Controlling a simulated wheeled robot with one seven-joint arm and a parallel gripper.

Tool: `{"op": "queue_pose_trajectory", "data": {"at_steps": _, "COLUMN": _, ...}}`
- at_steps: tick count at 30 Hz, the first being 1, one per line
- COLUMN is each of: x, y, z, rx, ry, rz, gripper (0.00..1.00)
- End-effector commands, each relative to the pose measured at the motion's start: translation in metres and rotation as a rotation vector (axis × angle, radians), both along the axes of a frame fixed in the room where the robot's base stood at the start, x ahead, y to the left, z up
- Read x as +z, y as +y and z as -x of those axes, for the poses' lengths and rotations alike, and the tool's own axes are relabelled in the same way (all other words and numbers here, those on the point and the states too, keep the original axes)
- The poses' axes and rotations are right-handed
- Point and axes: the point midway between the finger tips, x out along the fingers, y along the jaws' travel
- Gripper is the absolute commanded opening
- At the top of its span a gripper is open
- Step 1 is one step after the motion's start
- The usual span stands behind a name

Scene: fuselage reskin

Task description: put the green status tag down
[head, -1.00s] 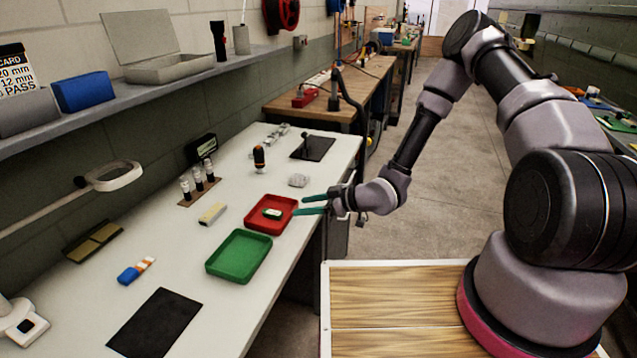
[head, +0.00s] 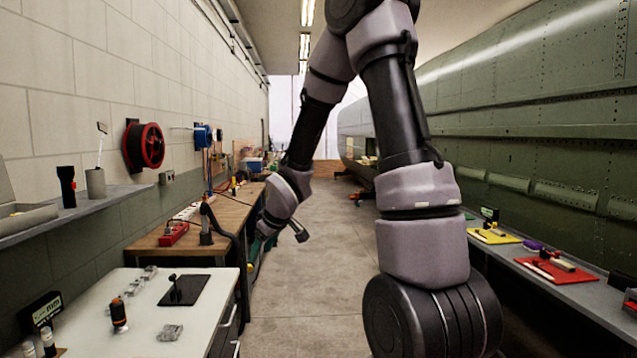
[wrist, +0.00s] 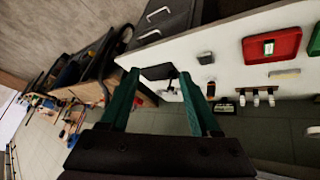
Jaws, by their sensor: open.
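The green status tag (wrist: 268,47) lies in the red tray (wrist: 286,34) on the white bench, at the upper right of the wrist view. The tag is a small green piece with a pale part. My gripper (wrist: 158,73) is open, its two green fingers apart with nothing held between them. It is away from the tray, which lies to the right of the fingers in the wrist view. In the head view the tag and red tray are out of frame, and my gripper is small and unclear beside the bench end.
A green tray (wrist: 314,42) shows at the right edge of the wrist view. The white bench (head: 135,335) holds a black mat (head: 198,290), an orange-and-black tool (head: 118,315) and a clear block (head: 170,332). The aisle floor (head: 305,290) is open.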

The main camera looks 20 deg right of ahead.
Motion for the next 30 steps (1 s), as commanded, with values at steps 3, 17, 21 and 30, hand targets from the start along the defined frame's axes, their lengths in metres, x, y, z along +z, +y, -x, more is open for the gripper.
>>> {"op": "queue_pose_trajectory", "data": {"at_steps": 3, "x": 0.058, "y": -0.028, "z": 0.025, "rx": -0.168, "ry": -0.005, "rz": -0.01, "gripper": 0.63}}
{"op": "queue_pose_trajectory", "data": {"at_steps": 17, "x": 0.195, "y": -0.066, "z": 0.188, "rx": -0.693, "ry": 0.072, "rz": -0.366, "gripper": 0.63}}
{"op": "queue_pose_trajectory", "data": {"at_steps": 21, "x": 0.21, "y": -0.061, "z": 0.226, "rx": -0.755, "ry": 0.109, "rz": -0.481, "gripper": 0.63}}
{"op": "queue_pose_trajectory", "data": {"at_steps": 30, "x": 0.216, "y": -0.055, "z": 0.249, "rx": -0.786, "ry": 0.142, "rz": -0.553, "gripper": 0.63}}
